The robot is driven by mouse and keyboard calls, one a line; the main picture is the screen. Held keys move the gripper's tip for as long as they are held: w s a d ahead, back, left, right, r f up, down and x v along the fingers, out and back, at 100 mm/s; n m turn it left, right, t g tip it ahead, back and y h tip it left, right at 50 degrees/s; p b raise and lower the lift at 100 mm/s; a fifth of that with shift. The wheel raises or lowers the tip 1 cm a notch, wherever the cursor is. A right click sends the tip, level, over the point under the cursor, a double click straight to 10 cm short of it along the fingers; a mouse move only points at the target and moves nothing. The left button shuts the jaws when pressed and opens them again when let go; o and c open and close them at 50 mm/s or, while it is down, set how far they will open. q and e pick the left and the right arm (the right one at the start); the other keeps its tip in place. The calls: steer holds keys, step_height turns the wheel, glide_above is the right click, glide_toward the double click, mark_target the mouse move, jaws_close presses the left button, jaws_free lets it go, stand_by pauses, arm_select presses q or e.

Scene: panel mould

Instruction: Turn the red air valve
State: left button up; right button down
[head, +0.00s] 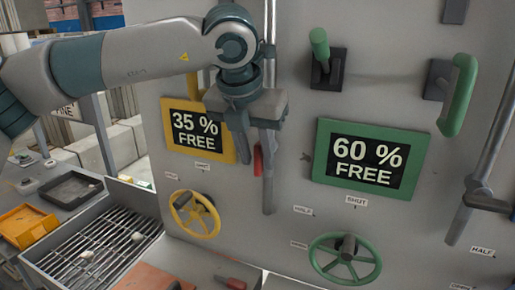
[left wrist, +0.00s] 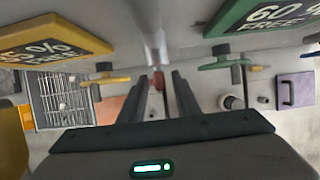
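The red air valve (head: 257,160) shows as a small red handle beside a vertical grey pipe (head: 268,195), between the yellow and green signs on the panel. My left gripper (head: 253,150) points down in front of the pipe, just above and around the red handle in the picture; it hides part of the pipe. In the left wrist view its two fingers (left wrist: 161,80) are spread apart, with the red valve (left wrist: 158,82) showing small between them. I cannot tell whether a finger touches it. My right gripper is not in view.
A yellow handwheel (head: 195,214) is low on the left and a green handwheel (head: 345,258) low on the right. Green levers (head: 462,95) stick out at the upper right. A grated tray (head: 95,250) and a yellow bin (head: 27,224) lie at the lower left.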

arm_select(q)
steer(key=shift+w+d+f, duration=0.1)
steer(key=shift+f, duration=0.35)
jaws_close()
